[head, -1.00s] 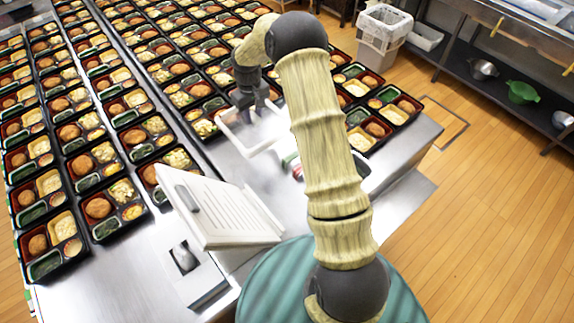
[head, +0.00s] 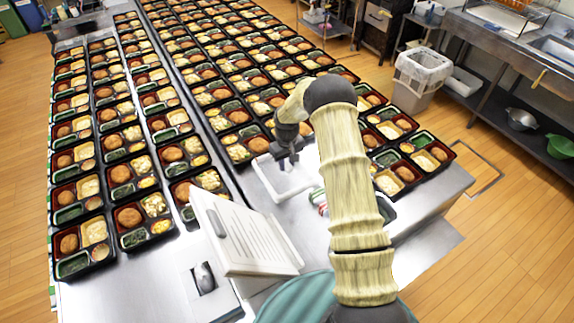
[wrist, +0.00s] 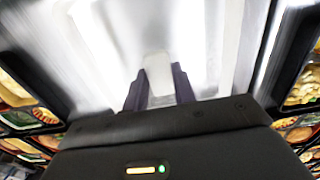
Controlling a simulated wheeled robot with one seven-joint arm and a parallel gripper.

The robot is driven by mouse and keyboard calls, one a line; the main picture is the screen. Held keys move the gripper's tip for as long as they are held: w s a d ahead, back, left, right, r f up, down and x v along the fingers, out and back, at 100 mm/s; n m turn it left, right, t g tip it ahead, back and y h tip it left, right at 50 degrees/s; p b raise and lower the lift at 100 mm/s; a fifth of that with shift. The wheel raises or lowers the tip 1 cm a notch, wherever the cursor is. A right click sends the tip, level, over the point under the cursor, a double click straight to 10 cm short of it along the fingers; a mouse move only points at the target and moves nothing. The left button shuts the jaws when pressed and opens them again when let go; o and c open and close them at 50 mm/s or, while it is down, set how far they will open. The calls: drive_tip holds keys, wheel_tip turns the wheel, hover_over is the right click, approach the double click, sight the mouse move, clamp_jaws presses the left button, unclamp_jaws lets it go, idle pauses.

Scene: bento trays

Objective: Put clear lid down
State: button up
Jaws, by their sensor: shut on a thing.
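The clear lid (head: 266,181) shows as a pale, see-through rectangle with whitish edges over the steel counter, beside the rows of bento trays. My gripper (head: 289,160) is at its far edge, pointing down. In the wrist view my gripper (wrist: 159,84) has its two dark fingers shut on a pale piece of the lid, and the lid (wrist: 205,40) spreads blurred beyond them. I cannot tell whether the lid touches the counter. My arm hides part of the counter to the right.
Filled bento trays (head: 150,228) cover the counter to the left and behind. More trays (head: 396,187) stand right of my arm. A white clipboard-like board (head: 250,236) leans in front. A red, white and green item (head: 319,200) lies near the lid. A bin (head: 420,80) stands beyond.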

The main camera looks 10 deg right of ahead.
sight(287, 164)
drive_tip(key=shift+f, duration=1)
drive_tip(key=shift+f, duration=0.15)
drive_tip(key=o, duration=0.8)
wheel_tip(287, 164, up, 12)
drive_tip(key=b, duration=0.3)
drive_tip(key=shift+r, duration=0.2)
